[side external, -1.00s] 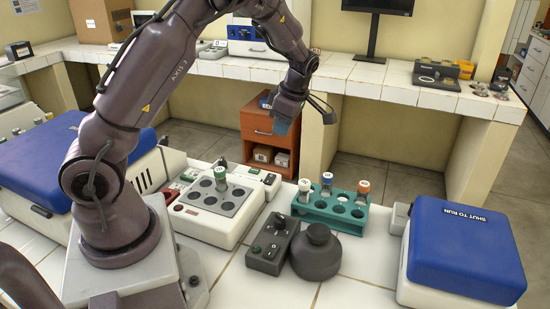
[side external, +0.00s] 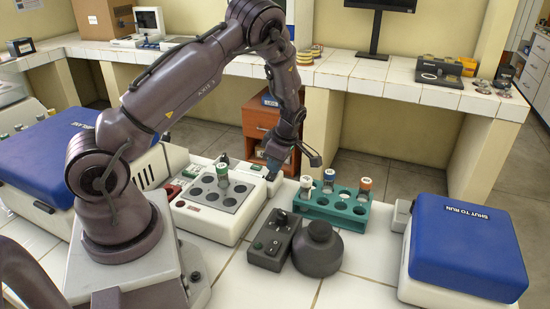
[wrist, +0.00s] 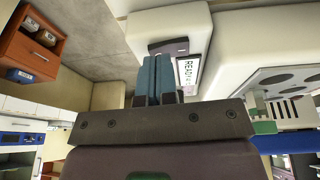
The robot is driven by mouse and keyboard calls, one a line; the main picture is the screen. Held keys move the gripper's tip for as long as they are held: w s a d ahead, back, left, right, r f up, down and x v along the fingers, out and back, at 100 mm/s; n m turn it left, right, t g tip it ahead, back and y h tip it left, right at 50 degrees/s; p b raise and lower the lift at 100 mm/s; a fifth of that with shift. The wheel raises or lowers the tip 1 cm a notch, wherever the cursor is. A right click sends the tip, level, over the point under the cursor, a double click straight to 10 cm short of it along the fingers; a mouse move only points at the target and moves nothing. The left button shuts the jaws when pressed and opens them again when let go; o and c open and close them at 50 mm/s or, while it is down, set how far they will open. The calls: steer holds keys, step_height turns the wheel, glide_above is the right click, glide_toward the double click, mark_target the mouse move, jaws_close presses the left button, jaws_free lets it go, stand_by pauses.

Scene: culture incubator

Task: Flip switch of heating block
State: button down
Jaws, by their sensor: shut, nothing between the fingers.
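The heating block (side external: 208,222) is a white box with a grey plate of round wells, and a green-capped tube stands in one well. It is right of my arm's base in the side view. Part of its well plate shows at the right of the wrist view (wrist: 285,78). My gripper (side external: 272,172) is shut and empty, fingers downward, by the block's back right side. In the wrist view the blue fingers (wrist: 158,62) are together before a white housing (wrist: 150,25) with a READY-like display (wrist: 187,73) and dark panel (wrist: 168,46). I cannot tell whether that panel is the switch or whether the tips touch.
A dark grey control box (side external: 272,242) and a round dark grey device (side external: 318,250) stand right of the block. Behind them is a teal tube rack (side external: 330,212) with several tubes.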

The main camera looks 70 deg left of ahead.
steer(key=shift+w+a+f, duration=0.1)
steer(key=shift+a+f, duration=0.05)
steer(key=shift+f, duration=0.25)
steer(key=shift+s+d+r, duration=0.2)
steer(key=shift+s+d, duration=0.35)
steer(key=shift+d, duration=0.05)
stand_by(0.3)
steer(key=w+r, duration=0.3)
steer(key=r, duration=1)
steer(key=shift+w+d+r, duration=0.15)
steer(key=shift+w+r, duration=0.05)
steer(key=shift+w, duration=0.15)
